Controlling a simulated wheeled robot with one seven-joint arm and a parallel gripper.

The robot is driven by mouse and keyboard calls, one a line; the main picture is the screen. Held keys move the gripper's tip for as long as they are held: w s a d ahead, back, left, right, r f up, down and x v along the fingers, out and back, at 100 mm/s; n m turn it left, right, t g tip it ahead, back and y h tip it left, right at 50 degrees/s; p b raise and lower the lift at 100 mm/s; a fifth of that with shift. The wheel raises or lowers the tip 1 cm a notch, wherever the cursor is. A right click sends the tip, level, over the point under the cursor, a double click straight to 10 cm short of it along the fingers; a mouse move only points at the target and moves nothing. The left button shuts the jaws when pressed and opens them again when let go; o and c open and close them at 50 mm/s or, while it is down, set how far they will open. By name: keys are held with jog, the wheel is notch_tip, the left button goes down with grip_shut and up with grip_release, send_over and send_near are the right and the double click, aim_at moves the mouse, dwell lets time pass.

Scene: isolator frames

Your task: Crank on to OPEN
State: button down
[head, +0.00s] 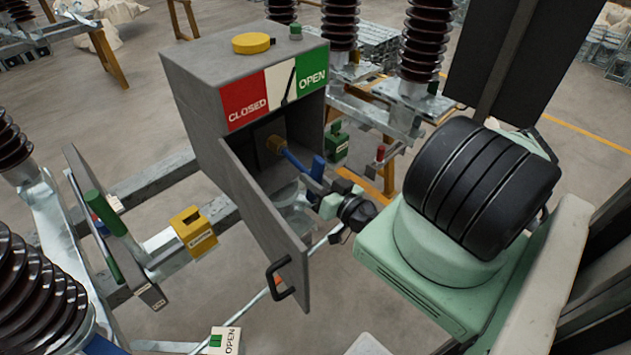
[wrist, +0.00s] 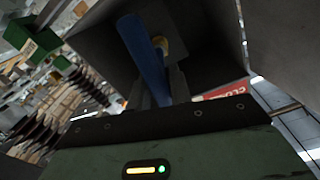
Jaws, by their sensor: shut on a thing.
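The grey mechanism box (head: 215,85) stands in the middle of the head view with its door (head: 262,215) swung open. Its dial has a red CLOSED field (head: 245,103), a white middle and a green OPEN field (head: 312,77). The black pointer (head: 288,88) lies in the white field, leaning toward the green. Inside, the blue crank (head: 296,163) runs from a brass hub (head: 275,144) toward the right. My gripper (head: 325,190) is shut on the crank at its outer end. In the wrist view the blue crank (wrist: 143,55) rises between the fingers; the exact contact is partly hidden.
The door with its black handle (head: 280,280) stands close to the left of my arm. A green padlock-like block (head: 336,145) hangs right of the box. A yellow block (head: 193,231) sits on the rail at left. Brown insulators (head: 420,40) stand behind.

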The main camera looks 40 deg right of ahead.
jog(key=m, duration=0.3)
jog(key=r+m+p, duration=0.1)
jog(key=m, duration=0.1)
jog(key=shift+a+r+m, duration=0.1)
jog(key=shift+a+m, duration=0.2)
jog(key=shift+a, duration=0.1)
jog(key=m, duration=0.2)
jog(key=m+p, duration=0.1)
jog(key=m, duration=0.1)
jog(key=shift+r+y, duration=0.3)
jog(key=shift+r, duration=0.1)
jog(key=c, duration=1)
grip_release()
jog(key=shift+c, duration=0.2)
jog(key=shift+d, duration=0.1)
jog(key=shift+f, duration=0.15)
jog(key=o, duration=0.6)
jog(key=shift+d, duration=0.1)
jog(key=shift+c, duration=0.2)
jog(key=shift+s, duration=0.1)
